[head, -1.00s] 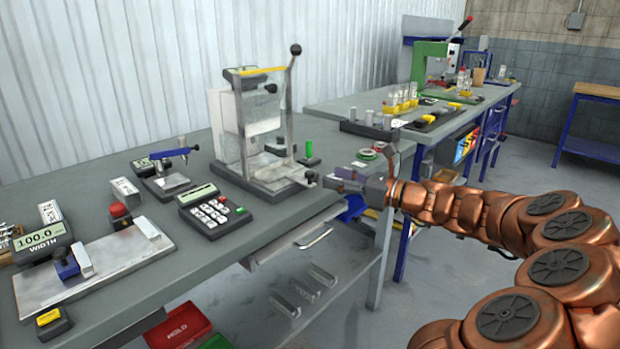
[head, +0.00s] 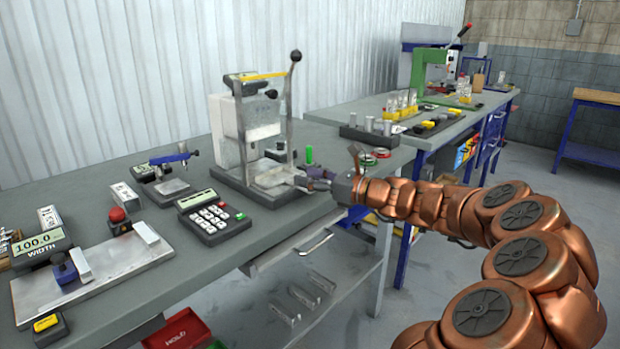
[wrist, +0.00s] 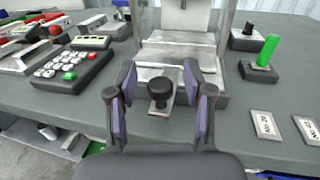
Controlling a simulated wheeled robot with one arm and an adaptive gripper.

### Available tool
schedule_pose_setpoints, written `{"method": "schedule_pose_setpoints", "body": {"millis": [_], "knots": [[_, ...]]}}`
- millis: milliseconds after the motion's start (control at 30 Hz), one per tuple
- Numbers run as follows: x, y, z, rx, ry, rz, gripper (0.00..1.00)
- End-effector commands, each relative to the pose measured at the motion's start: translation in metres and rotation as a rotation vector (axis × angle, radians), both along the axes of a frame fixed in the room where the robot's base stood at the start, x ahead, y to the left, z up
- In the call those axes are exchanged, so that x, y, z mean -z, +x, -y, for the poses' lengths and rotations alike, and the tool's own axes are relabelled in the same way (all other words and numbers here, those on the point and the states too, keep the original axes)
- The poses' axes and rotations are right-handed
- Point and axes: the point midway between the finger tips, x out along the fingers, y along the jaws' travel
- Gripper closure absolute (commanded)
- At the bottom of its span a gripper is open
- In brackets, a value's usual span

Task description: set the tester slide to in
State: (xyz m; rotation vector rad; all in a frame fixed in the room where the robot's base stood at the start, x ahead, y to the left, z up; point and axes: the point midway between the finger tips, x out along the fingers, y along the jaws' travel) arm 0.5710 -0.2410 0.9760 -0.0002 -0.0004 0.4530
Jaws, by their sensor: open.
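The tester (head: 222,130) is a tall clear-fronted frame with a lever on its right, standing on the bench. Its slide is a metal plate at the base, with a black knob (wrist: 161,88) on a tongue sticking out of the front edge. In the wrist view the slide plate (wrist: 175,54) lies between the frame's uprights, behind the knob. My gripper (head: 306,180) is at the tester's front right. In the wrist view my gripper (wrist: 160,82) is open, one purple-padded finger on each side of the knob. Gaps show between fingers and knob. In the head view my gripper hides the knob.
A keypad box (wrist: 72,68) sits left of the tester. A green post on a black base (wrist: 266,52) and a black knob on a block (wrist: 247,37) stand to the right. Two label plates (wrist: 266,125) lie near the bench's front edge.

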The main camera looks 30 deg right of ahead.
Motion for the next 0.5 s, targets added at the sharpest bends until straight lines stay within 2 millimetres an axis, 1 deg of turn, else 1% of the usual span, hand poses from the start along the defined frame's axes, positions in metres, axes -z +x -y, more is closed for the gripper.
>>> {"method": "schedule_pose_setpoints", "body": {"millis": [33,67,500], "knots": [[0.0001,0.0,0.0,0.0,0.0,0.0,0.5],[0.0001,0.0,0.0,0.0,0.0,0.0,0.53],[0.0002,-0.0001,0.0,0.0,0.0,0.0,0.99]]}}
